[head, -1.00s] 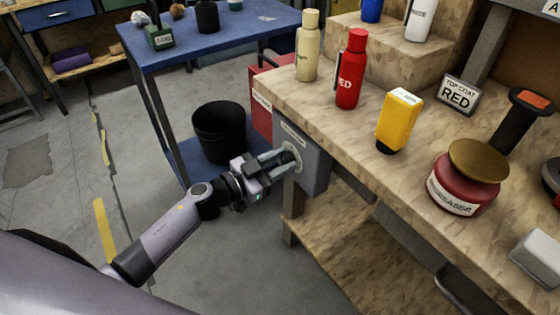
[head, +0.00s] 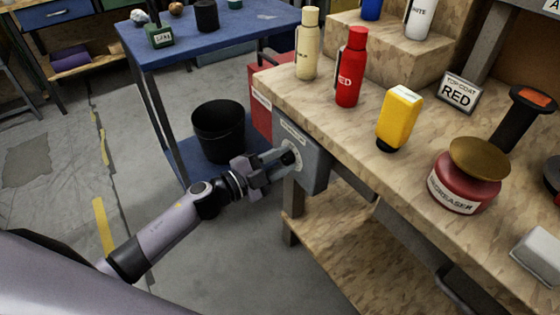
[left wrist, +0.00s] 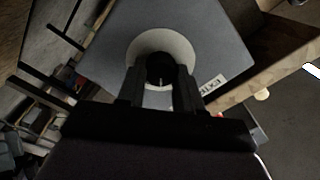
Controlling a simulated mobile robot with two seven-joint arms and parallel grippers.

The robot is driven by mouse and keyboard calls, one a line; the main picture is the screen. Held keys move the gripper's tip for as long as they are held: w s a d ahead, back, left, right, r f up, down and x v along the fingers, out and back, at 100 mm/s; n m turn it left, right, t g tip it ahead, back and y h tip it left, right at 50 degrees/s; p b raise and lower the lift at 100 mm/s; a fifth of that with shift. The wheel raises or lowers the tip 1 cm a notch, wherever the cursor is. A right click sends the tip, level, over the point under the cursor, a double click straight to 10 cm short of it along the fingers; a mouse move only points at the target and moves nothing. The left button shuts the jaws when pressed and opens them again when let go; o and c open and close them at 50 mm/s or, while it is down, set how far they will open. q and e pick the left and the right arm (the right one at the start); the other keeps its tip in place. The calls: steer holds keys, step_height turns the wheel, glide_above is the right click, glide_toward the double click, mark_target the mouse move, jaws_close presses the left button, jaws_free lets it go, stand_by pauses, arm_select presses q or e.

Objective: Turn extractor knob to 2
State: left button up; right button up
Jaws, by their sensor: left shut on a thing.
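The extractor control box (head: 314,165) is a grey box under the near left corner of the wooden bench, with a pale label on its upper face. Its black knob (head: 289,157) sits on a round pale dial (head: 296,152). My left gripper (head: 284,158) is at the box with its fingers shut on the knob. In the left wrist view the knob (left wrist: 160,68) is between the two fingertips (left wrist: 159,82), in front of the pale dial (left wrist: 139,50) on the grey box (left wrist: 205,40). The dial's marks are too small to read. My right gripper is not in view.
The wooden bench (head: 345,128) holds a cream bottle (head: 307,45), a red bottle (head: 351,70), a yellow bottle (head: 400,118) and a degreaser pot (head: 458,188). A red box (head: 261,108) is beside the grey box. A black bin (head: 218,130) stands behind my left arm.

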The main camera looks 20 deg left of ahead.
arm_select(q)
steer(key=m, duration=0.3)
steer(key=shift+f+m+b, duration=0.1)
steer(key=shift+m+b, duration=0.75)
steer(key=shift+m, duration=1.25)
steer(key=o, duration=1)
steer(key=shift+o, duration=0.2)
steer(key=v, duration=0.7)
steer(key=shift+s+a, duration=0.1)
steer(key=shift+s, duration=0.1)
